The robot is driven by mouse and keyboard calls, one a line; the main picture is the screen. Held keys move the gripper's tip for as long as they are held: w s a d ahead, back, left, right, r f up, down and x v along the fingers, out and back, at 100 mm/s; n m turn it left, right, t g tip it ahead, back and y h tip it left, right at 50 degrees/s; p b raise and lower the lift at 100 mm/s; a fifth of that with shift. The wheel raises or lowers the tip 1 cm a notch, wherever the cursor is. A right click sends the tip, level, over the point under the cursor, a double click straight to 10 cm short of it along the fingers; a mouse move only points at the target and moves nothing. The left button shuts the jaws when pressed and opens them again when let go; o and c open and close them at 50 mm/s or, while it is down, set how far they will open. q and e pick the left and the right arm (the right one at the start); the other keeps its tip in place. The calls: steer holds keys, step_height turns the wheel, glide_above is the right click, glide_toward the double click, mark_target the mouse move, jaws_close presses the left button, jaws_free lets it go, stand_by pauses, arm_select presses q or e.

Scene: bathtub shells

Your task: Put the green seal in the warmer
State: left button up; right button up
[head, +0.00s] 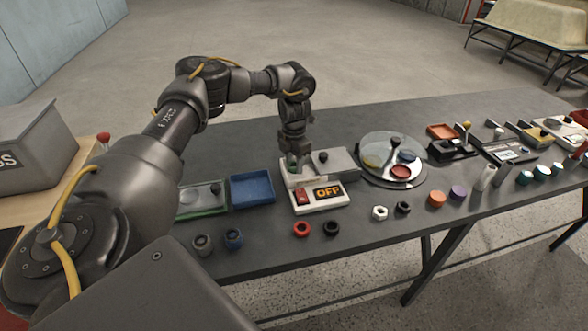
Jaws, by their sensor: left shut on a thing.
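My left gripper (296,150) points down over the left part of the white warmer (300,181). It is shut on a small green thing, which looks like the green seal (291,161); the fingers hide most of it. The seal is at the warmer's upper opening, and I cannot tell whether it touches the bottom. The warmer has a red switch and a display reading OFF. A grey lid-like plate with a black knob (323,156) sits at its right side. My right gripper is out of view.
A blue tray (252,189) and a green-edged tray (203,198) stand left of the warmer. A round clear-covered dish (393,159) is to its right. Red and black rings (302,229) lie in front. Several small parts fill the table's right side.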

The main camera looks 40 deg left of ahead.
mark_target(294, 164)
arm_select(q)
steer(key=shift+w+a+f, duration=0.1)
steer(key=shift+w+f, duration=0.05)
steer(key=shift+f, duration=0.15)
step_height(294, 164, down, 3)
steer(key=shift+f, duration=0.1)
steer(key=o, duration=0.8)
steer(key=shift+c, duration=0.2)
